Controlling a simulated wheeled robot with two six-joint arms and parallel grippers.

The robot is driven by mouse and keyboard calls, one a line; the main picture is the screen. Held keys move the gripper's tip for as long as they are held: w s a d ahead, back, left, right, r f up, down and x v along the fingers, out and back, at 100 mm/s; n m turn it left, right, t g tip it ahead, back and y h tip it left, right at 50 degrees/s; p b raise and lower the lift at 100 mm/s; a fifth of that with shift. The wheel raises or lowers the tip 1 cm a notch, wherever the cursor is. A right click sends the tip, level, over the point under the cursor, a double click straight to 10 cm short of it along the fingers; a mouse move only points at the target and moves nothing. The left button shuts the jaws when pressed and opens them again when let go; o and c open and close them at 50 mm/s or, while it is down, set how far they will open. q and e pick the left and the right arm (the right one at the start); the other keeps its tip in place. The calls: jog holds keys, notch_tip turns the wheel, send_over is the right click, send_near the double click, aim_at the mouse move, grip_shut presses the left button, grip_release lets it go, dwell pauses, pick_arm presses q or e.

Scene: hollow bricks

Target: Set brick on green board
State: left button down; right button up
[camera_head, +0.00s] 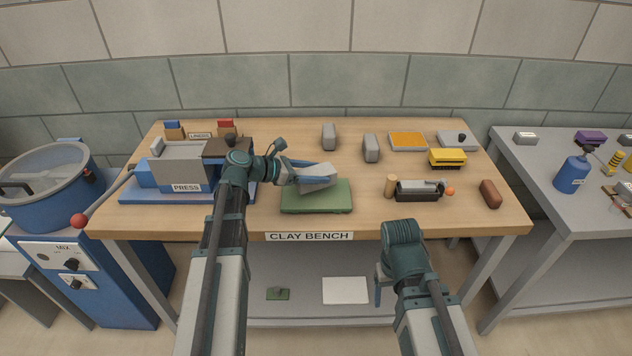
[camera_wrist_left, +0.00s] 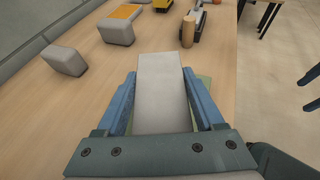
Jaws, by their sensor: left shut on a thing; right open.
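My left gripper (camera_head: 305,175) is shut on a pale grey brick (camera_head: 318,171). The brick is over the green board (camera_head: 318,203) on the bench, a little tilted; I cannot tell whether it touches the board. In the left wrist view the brick (camera_wrist_left: 160,90) lies between the two blue fingers (camera_wrist_left: 160,100), and part of the green board (camera_wrist_left: 205,84) shows beside the right finger. Two other grey bricks, one at the back (camera_head: 329,137) and one further right (camera_head: 371,148), stand on the bench. My right gripper (camera_head: 380,285) is in front of the bench, low, and holds nothing visible.
A blue and grey press (camera_head: 182,172) stands left of the board. A black and grey tool (camera_head: 420,190), a wooden cylinder (camera_head: 391,186), a yellow brush (camera_head: 447,158), an orange-topped tray (camera_head: 408,141) and a red-brown block (camera_head: 491,194) lie to the right. The bench's front right is clear.

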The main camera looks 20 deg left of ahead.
pick_arm(q)
jog(key=f+b, duration=0.3)
jog(key=shift+w+f+b, duration=0.2)
jog(key=shift+f+b, duration=0.15)
jog(key=shift+f, duration=0.05)
jog(key=shift+r, duration=0.15)
jog(key=shift+c, duration=2.3)
grip_release()
jog(key=shift+f, duration=0.2)
jog(key=o, duration=0.5)
jog(key=shift+c, duration=0.2)
jog(key=shift+r, duration=0.1)
